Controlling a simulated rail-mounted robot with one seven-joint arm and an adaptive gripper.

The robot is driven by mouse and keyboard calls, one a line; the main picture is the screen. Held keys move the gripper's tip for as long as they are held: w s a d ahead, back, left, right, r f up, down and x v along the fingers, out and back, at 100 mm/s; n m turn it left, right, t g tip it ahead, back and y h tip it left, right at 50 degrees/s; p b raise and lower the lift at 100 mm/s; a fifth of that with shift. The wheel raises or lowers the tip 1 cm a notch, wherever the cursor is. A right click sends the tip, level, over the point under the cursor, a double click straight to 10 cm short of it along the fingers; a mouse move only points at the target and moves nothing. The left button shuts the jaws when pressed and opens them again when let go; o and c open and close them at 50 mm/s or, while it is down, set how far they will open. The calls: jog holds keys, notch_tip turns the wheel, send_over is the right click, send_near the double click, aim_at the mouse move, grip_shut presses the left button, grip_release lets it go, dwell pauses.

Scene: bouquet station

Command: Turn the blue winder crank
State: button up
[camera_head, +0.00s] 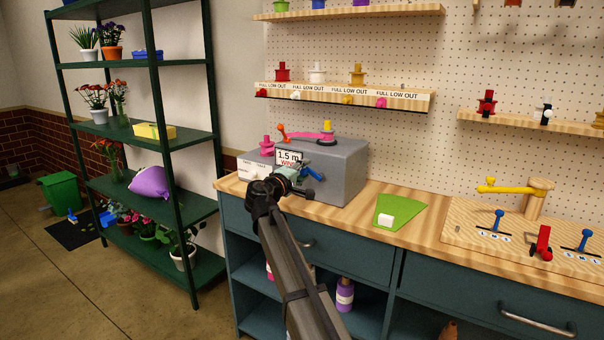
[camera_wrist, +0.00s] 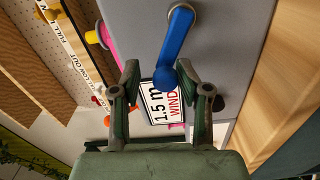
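The grey winder box (camera_head: 343,170) stands on the left end of the wooden bench, with a "1.5 m" label on its front. The blue winder crank (camera_head: 312,173) is on its front face, partly hidden by my gripper (camera_head: 284,178). In the wrist view the blue crank (camera_wrist: 176,42) runs from a grey hub at the top down to a round blue knob end. My gripper (camera_wrist: 158,72) is open, one finger on each side of the knob end. The right finger is close to the knob; a gap shows on the left. Contact is not clear.
A pink arm (camera_head: 308,136) and an orange handle sit on top of the box. A green mat (camera_head: 400,211) with a white block lies to the right. A board with yellow, blue and red levers (camera_head: 541,243) is farther right. A green plant shelf (camera_head: 135,65) stands left.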

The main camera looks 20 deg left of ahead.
jog(key=shift+w+f, duration=0.2)
jog(key=shift+s, duration=0.15)
jog(key=shift+s, duration=0.2)
jog(key=s+a, duration=0.1)
jog(key=s, duration=1)
jog(key=shift+s+a, duration=0.15)
jog(key=shift+a, duration=0.25)
jog(key=shift+f, duration=0.1)
